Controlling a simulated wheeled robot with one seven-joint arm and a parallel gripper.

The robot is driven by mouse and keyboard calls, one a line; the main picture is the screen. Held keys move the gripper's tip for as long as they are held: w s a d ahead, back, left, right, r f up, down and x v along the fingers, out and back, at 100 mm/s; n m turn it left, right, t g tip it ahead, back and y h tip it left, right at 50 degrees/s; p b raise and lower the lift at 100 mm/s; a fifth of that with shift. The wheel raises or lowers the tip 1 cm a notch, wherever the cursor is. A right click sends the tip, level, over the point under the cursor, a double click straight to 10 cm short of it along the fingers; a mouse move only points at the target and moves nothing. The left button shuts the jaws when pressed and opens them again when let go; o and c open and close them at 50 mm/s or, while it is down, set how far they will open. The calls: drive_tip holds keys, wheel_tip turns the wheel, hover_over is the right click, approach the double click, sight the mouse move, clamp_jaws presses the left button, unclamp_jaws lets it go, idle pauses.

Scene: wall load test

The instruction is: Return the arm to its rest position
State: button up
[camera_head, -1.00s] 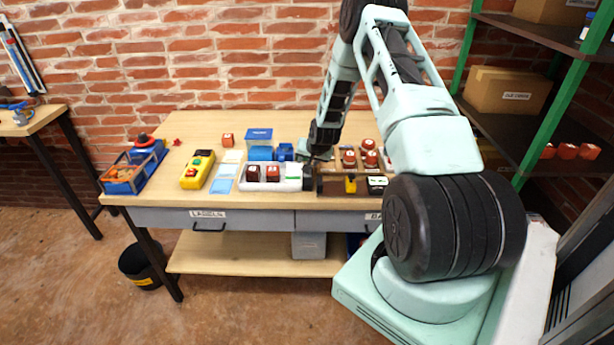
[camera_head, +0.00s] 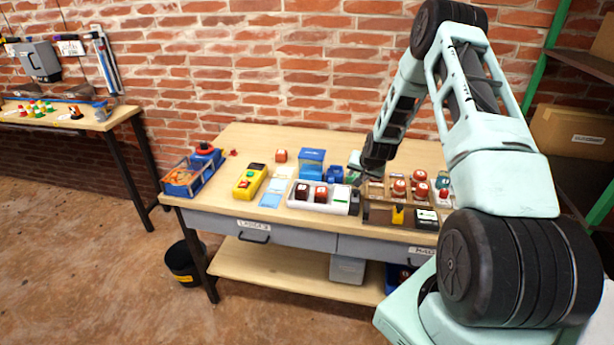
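My arm rises from my base at the lower right, bends at a high elbow and reaches down over the workbench (camera_head: 240,143). My gripper (camera_head: 357,172) is at the low end of the arm, above the bench top near a white tray (camera_head: 340,208) and a wooden tray (camera_head: 378,215). The gripper is small and partly hidden by the wrist. I cannot tell whether its fingers are open or shut, and no held thing shows clearly.
The white tray holds dark red blocks; the wooden tray has red-topped parts. A yellow control box (camera_head: 250,181), blue bin (camera_head: 311,162) and blue-ended tray (camera_head: 190,178) stand to the left. A shelf rack (camera_head: 580,60) is at right. A black bucket (camera_head: 184,262) stands on the floor.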

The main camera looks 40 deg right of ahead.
drive_tip(key=w+a+r+n+y, duration=0.15)
drive_tip(key=a+r, duration=0.25)
drive_tip(key=a, duration=0.5)
drive_tip(key=w+a+r+n+y, duration=0.1)
drive_tip(key=w+a+r+n, duration=0.15)
drive_tip(key=a, duration=0.65)
drive_tip(key=s+a+r+n+g+y+b, duration=0.1)
drive_tip(key=s+a+r+n, duration=0.15)
drive_tip(key=a, duration=0.55)
drive_tip(key=s+a+r+n+g+y+b, duration=0.1)
drive_tip(key=s+a+r+n, duration=0.2)
drive_tip(key=a, duration=0.5)
drive_tip(key=s+a+r+n+g, duration=0.1)
drive_tip(key=s+a+r+n, duration=0.15)
drive_tip(key=s+a, duration=0.4)
drive_tip(key=s+a+r+n+g, duration=0.1)
drive_tip(key=s+a+r, duration=0.2)
drive_tip(key=s+a, duration=0.3)
drive_tip(key=s+a+r+n+g+b, duration=0.1)
drive_tip(key=s+a+n, duration=0.1)
drive_tip(key=s, duration=0.7)
drive_tip(key=s+a+r+n+g, duration=0.1)
drive_tip(key=s+a+n, duration=0.2)
drive_tip(key=s, duration=0.7)
drive_tip(key=shift+a+r+n+h+b, duration=0.15)
drive_tip(key=shift+r+n+h+b, duration=0.2)
drive_tip(key=shift+r+h, duration=0.1)
drive_tip(key=shift+w, duration=0.1)
